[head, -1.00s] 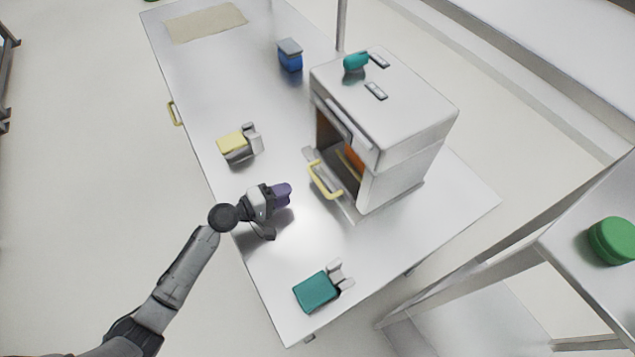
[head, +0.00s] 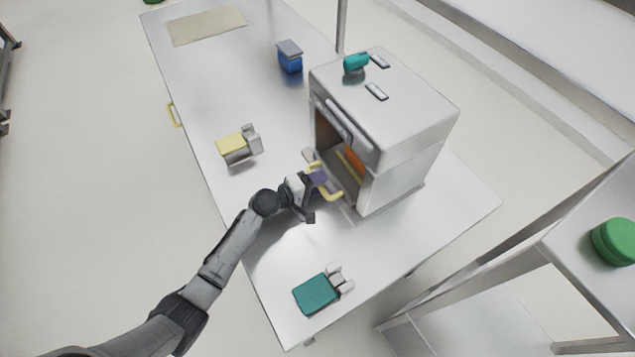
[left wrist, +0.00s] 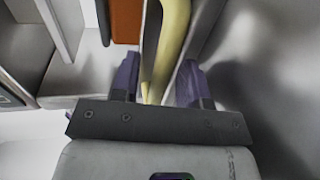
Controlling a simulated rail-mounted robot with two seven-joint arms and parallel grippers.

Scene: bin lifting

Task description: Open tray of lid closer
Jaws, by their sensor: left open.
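The lid closer is a white box-shaped machine (head: 400,140) on the table, with an opening in its front left side. Its tray (head: 345,197) sits low in that opening and has a yellow handle (head: 333,193). My left gripper (head: 318,178) is at the handle, with its purple fingers open. In the left wrist view the handle (left wrist: 165,45) runs between the two fingers (left wrist: 160,85), with a gap to the right finger; contact on the left side cannot be told. An orange part (head: 354,160) shows inside the machine. My right gripper is not in view.
The steel table (head: 215,95) also carries a teal-topped item (head: 316,292) in front, a yellow-topped item (head: 232,143) at left and a blue container (head: 290,60) behind. A shelf with a green round object (head: 614,240) stands at right.

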